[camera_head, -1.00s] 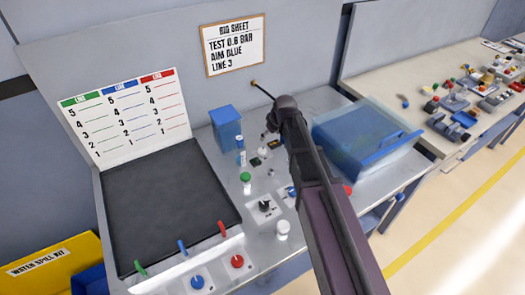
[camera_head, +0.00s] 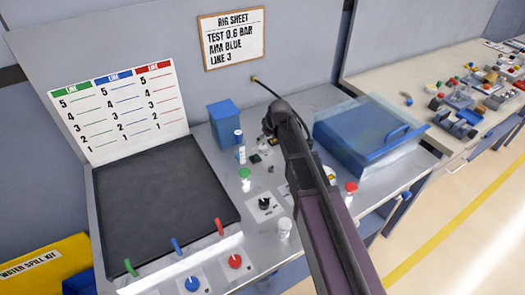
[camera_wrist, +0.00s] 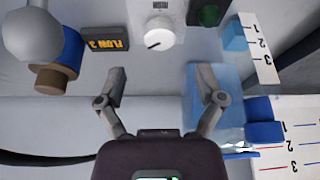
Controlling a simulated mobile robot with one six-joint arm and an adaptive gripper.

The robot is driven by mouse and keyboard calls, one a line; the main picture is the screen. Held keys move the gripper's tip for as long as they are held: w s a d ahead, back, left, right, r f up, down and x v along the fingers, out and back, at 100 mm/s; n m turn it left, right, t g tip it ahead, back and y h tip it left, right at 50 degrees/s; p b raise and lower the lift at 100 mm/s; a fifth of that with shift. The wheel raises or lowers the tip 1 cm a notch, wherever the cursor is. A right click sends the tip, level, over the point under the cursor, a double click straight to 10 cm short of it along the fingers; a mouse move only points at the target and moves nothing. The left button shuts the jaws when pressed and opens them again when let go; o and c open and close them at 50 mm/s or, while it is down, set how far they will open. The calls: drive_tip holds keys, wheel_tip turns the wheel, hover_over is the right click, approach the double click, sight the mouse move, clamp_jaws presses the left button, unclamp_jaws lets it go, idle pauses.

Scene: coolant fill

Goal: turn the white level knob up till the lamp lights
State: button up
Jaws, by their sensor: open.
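A white round knob (camera_wrist: 159,33) with a dark pointer mark shows at the top middle of the wrist view, on a pale panel. A dark green round part (camera_wrist: 207,14), perhaps the lamp, sits right of it in a dark housing and looks unlit. My gripper (camera_wrist: 162,78) is open and empty, its two fingers spread below the knob in the picture and apart from it. In the head view my arm covers much of that spot, and I cannot make out the white knob there.
A small display reading FLOW 2 (camera_wrist: 107,40) is left of the knob. A translucent blue box (camera_wrist: 205,95) lies behind the right finger. In the head view, a black knob (camera_head: 264,203), a green-capped bottle (camera_head: 245,179) and a blue tray (camera_head: 362,135) crowd the bench.

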sight(263, 147)
drive_tip(key=shift+b+x, duration=2.65)
drive_tip(key=shift+x, duration=0.55)
drive_tip(key=c, duration=1.1)
